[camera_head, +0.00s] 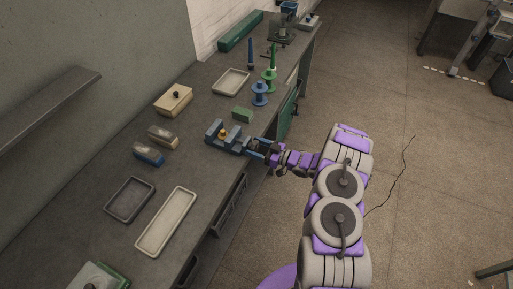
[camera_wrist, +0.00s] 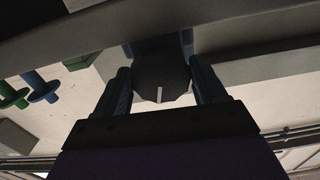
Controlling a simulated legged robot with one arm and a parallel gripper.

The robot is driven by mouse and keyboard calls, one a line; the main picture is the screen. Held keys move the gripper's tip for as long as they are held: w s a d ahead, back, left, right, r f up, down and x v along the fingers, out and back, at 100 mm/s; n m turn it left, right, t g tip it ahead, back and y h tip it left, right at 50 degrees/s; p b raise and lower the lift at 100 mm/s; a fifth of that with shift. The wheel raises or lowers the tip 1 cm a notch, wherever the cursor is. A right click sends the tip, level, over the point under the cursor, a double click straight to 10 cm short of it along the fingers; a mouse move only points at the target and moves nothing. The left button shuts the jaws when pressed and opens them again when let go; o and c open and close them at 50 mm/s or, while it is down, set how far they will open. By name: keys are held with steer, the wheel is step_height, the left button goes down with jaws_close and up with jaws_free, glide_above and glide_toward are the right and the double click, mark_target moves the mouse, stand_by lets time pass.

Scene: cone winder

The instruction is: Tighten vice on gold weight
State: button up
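The grey-blue vice (camera_head: 216,132) stands at the bench's right edge in the head view. The gold weight (camera_head: 223,133) sits between its jaws; I cannot tell whether both jaws touch it. My gripper (camera_head: 259,147) is at the vice's outer end, over the bench edge. In the wrist view, the vice's dark round knob (camera_wrist: 160,72) has a white line pointing nearly straight up and down. My gripper's two fingers (camera_wrist: 161,85) stand on either side of the knob, very close to it. Whether they press on it is not clear. The weight is hidden in the wrist view.
A green block (camera_head: 242,115) and blue and green spools (camera_head: 260,93) stand beyond the vice. Brushes (camera_head: 149,153), a dark tray (camera_head: 130,199) and a pale tray (camera_head: 166,222) lie on the near bench.

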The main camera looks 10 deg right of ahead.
steer(key=c, duration=0.6)
steer(key=shift+d+r+m+p, duration=0.1)
steer(key=shift+r+m+p, duration=0.05)
steer(key=shift+m+p, duration=0.4)
steer(key=shift+w+m+p, duration=0.1)
steer(key=shift+m+p, duration=0.7)
steer(key=shift+m, duration=0.05)
steer(key=shift+w+m+p, duration=0.1)
steer(key=shift+m+p, duration=0.35)
steer(key=shift+m, duration=1.25)
steer(key=shift+d, duration=0.1)
steer(key=o, duration=0.9)
steer(key=shift+o, duration=0.3)
steer(key=shift+f, duration=0.2)
